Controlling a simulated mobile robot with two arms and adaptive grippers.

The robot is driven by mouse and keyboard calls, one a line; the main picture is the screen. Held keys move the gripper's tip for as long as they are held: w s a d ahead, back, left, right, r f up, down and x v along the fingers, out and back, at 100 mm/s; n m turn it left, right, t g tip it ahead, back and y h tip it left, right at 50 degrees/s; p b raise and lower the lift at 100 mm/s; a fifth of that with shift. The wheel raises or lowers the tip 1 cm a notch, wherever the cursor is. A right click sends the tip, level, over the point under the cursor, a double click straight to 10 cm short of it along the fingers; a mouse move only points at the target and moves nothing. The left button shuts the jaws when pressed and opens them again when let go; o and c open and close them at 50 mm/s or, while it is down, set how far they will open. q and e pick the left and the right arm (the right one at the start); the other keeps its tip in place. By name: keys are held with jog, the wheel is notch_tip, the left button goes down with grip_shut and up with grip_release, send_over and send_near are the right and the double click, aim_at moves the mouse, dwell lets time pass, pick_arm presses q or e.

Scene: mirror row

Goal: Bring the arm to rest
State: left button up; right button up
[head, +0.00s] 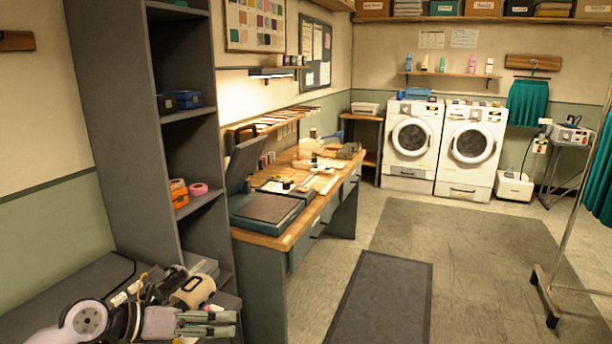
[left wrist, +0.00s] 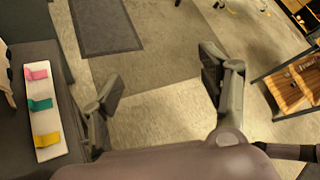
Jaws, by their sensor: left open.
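My left arm reaches in at the lower left of the head view. Its left gripper (head: 232,323) points to the right, over or beside the end of a dark grey bench (head: 65,288); the exact height is hard to tell. In the left wrist view, the left gripper (left wrist: 162,82) has its two fingers wide apart. Nothing is between them except a view of the floor. My right arm and gripper do not show.
A white strip (left wrist: 42,110) with pink, teal and yellow pieces lies left of the fingers. A tall grey shelf (head: 115,130) and a wooden-topped desk (head: 285,238) stand nearby. Washing machines (head: 412,145) line the back. The floor mat (head: 385,300) is clear.

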pick_arm(q)
jog(key=s+d+r+n+t+h, duration=0.2)
jog(key=d+r+n+t+h, duration=0.2)
jog(key=d+r+n+t, duration=0.35)
jog(key=s+a+f+n+t+y, duration=0.1)
jog(key=s+a+f+n+y, duration=0.1)
jog(key=a+f+n+y, duration=0.75)
jog(key=s+a+f+n+t+y, duration=0.1)
jog(key=a+n+t+y, duration=0.15)
jog(key=n+y, duration=0.75)
jog(key=s+a+f+n+g+h, duration=0.2)
jog(key=s+f+n+g+h, duration=0.1)
jog(key=s+f+n+g, duration=0.45)
jog(key=s+d+f+n+g+h, duration=0.1)
jog(key=s+d+f+n+g, duration=0.15)
jog(key=s+f, duration=0.45)
jog(key=s+d+f+n+g+h, duration=0.2)
jog(key=s+f+g, duration=0.15)
jog(key=s, duration=0.75)
notch_tip(320, 180, down, 24)
jog(key=g, duration=0.2)
jog(key=s+a+f+m+g, duration=0.1)
jog(key=s+a+f, duration=0.2)
jog(key=s+f, duration=1.4)
jog(key=shift+s+a+f+y, duration=0.15)
jog(key=shift+s+f+y, duration=0.2)
jog(key=shift+s+y, duration=0.15)
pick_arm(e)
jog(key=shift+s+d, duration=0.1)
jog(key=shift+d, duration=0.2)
